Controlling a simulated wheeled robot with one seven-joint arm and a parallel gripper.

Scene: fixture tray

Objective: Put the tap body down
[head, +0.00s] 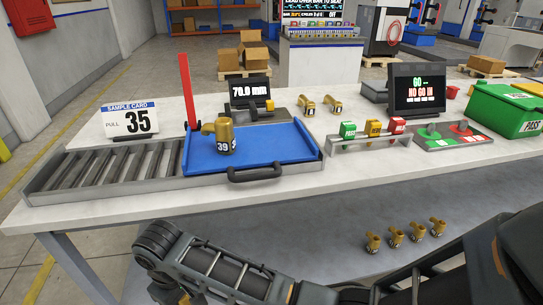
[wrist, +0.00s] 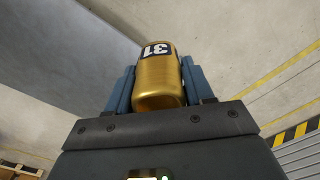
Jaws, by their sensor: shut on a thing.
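In the wrist view my gripper (wrist: 158,82) is shut on a brass tap body (wrist: 160,78) with a label reading 31. One finger is pressed on each side of it, and its far end is hidden. The head view shows my arm low at the front left, but not clearly the held tap body. A brass tap body marked 39 (head: 224,139) stands upright on the blue tray (head: 280,150). Two more brass tap bodies (head: 307,105) lie on the bench behind the tray.
A slatted metal rack (head: 90,172) adjoins the tray's left side. A holder with coloured blocks (head: 373,136), a red-green plate (head: 452,136) and a green box (head: 505,110) are right. Several tap bodies (head: 396,237) sit lower front.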

